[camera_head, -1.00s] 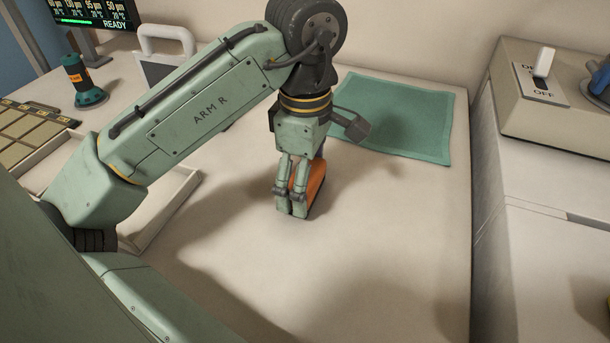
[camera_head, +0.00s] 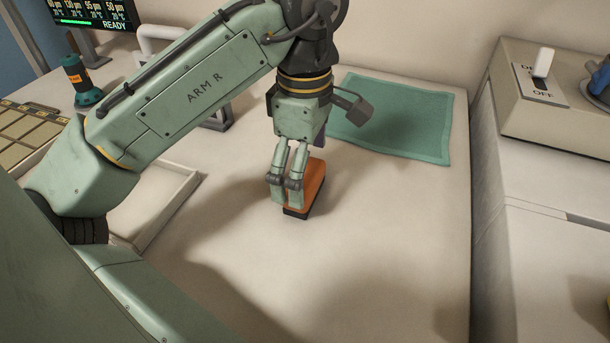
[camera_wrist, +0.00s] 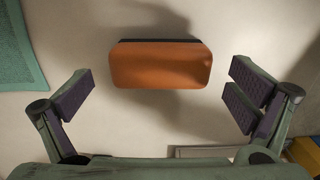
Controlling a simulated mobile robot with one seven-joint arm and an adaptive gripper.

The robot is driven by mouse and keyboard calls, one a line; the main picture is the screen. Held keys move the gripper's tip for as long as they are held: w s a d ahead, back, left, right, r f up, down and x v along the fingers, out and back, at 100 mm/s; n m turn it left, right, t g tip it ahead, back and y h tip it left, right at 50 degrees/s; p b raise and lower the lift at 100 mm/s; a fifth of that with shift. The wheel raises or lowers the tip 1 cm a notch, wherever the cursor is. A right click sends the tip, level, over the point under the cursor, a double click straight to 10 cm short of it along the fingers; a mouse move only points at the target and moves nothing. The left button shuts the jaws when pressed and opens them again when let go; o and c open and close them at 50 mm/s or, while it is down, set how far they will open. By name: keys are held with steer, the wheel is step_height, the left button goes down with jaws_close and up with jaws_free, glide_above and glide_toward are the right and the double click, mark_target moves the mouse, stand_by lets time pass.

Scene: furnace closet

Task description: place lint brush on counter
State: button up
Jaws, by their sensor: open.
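The lint brush (camera_head: 314,181) is an orange block with a dark underside. It rests on the pale counter (camera_head: 385,240), near the middle of the head view. In the wrist view the lint brush (camera_wrist: 160,65) lies ahead of the fingers, between their lines and touching neither. My gripper (camera_head: 286,195) points down just above and beside the brush, hiding part of it in the head view. In the wrist view my gripper (camera_wrist: 163,100) has its dark-padded fingers spread wide with nothing between the tips.
A green cloth (camera_head: 395,118) lies at the back of the counter. A shallow white tray (camera_head: 165,205) is at the left, partly behind my arm. A switch box (camera_head: 560,100) stands at the right. The counter's front and right are clear.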

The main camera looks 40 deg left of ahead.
step_height(320, 180, up, 9)
steer(key=shift+r, duration=0.2)
stand_by(0.4)
